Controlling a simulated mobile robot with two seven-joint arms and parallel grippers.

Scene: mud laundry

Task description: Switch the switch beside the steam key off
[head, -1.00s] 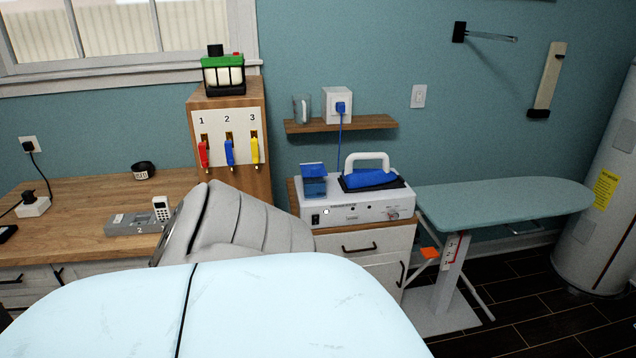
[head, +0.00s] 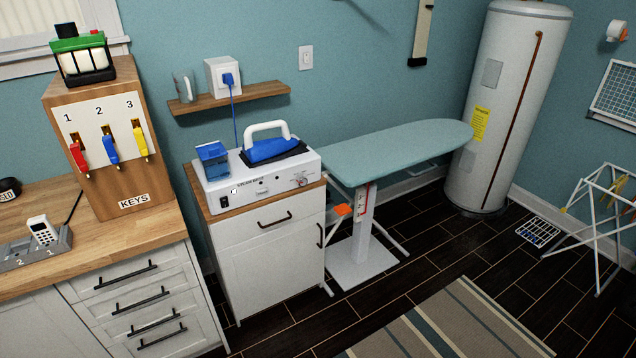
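A white steam station (head: 262,188) stands on a small cabinet, with a blue iron (head: 272,149) with a white handle on top and a blue tank (head: 212,160) at its left. Its front has a small black rocker switch (head: 224,202) at the left end, a small fitting (head: 262,190) near the middle and a dial (head: 300,181) at the right. The switch's position and the printing are too small to tell. A wooden box (head: 137,185) marked KEYS holds red, blue and yellow keys under numbers 1, 2 and 3. Neither gripper is in view.
A white wall switch (head: 305,57) is above a wooden shelf (head: 230,97). An ironing board (head: 400,146) stands right of the small cabinet (head: 268,250), and a water heater (head: 508,105) is behind it. A drying rack (head: 598,215) is at far right. Dark floor in front is largely clear.

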